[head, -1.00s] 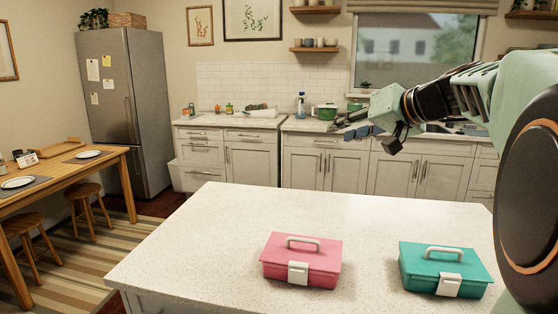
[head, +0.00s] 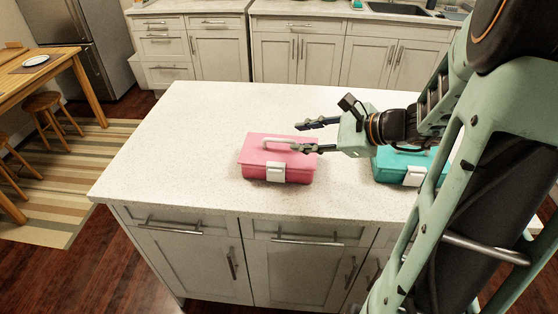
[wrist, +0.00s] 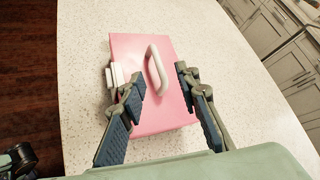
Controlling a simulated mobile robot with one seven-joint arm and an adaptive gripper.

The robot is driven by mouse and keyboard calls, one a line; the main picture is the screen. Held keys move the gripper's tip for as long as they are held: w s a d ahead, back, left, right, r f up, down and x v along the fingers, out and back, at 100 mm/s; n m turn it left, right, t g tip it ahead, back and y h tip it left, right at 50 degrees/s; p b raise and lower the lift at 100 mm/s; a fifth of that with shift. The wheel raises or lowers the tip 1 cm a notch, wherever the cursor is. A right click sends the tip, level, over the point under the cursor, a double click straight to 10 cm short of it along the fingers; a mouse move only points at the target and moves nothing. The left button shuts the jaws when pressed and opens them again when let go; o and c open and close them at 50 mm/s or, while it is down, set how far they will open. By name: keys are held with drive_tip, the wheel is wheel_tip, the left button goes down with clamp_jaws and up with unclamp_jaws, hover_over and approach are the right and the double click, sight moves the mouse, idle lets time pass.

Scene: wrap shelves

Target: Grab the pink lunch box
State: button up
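The pink lunch box (head: 277,160) stands upright on the white speckled island counter, with a white handle on its lid and a white latch in front. In the wrist view the box (wrist: 151,112) lies ahead of and between my fingers, its white handle (wrist: 157,70) near the middle. My gripper (head: 306,137) is over the right part of the box in the head view, with its fingers spread apart. The wrist view shows my gripper (wrist: 158,84) open and empty, one finger on each side of the handle. I cannot tell whether a finger touches the box.
A teal lunch box (head: 390,165) stands to the right on the same island counter (head: 190,130), partly hidden by my arm. The counter left of the pink box is clear. A wooden table (head: 48,72) and stools stand at the left; cabinets line the back.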

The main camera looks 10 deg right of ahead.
sight(282, 140)
drive_tip(key=shift+x, duration=3.1)
drive_tip(key=shift+s+f, duration=0.1)
drive_tip(key=shift+f, duration=0.05)
drive_tip(key=shift+c, duration=0.7)
clamp_jaws()
